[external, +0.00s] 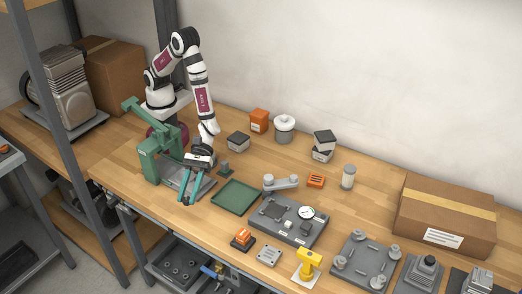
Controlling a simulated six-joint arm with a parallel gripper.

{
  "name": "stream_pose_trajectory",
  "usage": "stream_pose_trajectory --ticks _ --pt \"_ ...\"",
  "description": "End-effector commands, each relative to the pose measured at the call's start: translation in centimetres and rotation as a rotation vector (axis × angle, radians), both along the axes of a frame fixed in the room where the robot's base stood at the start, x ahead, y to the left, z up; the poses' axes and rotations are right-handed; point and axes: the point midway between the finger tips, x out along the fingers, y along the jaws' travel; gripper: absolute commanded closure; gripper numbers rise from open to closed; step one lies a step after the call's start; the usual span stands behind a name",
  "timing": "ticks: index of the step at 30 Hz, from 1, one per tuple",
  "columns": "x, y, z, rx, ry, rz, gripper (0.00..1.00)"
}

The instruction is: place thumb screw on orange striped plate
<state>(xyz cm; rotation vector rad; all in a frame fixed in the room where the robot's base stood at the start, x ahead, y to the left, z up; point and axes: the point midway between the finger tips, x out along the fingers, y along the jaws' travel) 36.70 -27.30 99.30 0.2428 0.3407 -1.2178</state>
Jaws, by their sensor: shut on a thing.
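My gripper (186,203) has teal fingers and points down over the front left of the bench, beside the grey base of the green press. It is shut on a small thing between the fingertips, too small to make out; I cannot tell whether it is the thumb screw. I cannot pick out a thumb screw elsewhere with certainty. A small orange piece with dark stripes (316,181) lies right of the grey link arm and may be the orange striped plate. Another orange piece on a dark base (243,238) sits at the bench's front edge.
The green press (152,155) stands close left of my gripper. A green tray (236,197) lies to its right, with a small dark post (225,169) behind. A grey fixture with a dial (288,221), a yellow piece (308,264) and a cardboard box (446,216) are farther right.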

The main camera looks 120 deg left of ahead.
Motion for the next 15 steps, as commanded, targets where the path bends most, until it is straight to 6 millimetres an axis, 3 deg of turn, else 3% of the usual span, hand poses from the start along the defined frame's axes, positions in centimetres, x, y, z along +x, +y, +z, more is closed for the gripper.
stream_pose_trajectory --ticks 4,8,11,15 --pt "-0.1 -0.1 0.3 0.0 0.0 0.008 1.0" --pt "2.1 1.6 0.3 0.003 -0.001 0.071 1.0" --pt "5.1 4.4 0.4 0.007 -0.001 0.164 1.0" --pt "10.0 9.9 0.8 0.009 -0.002 0.333 1.0"
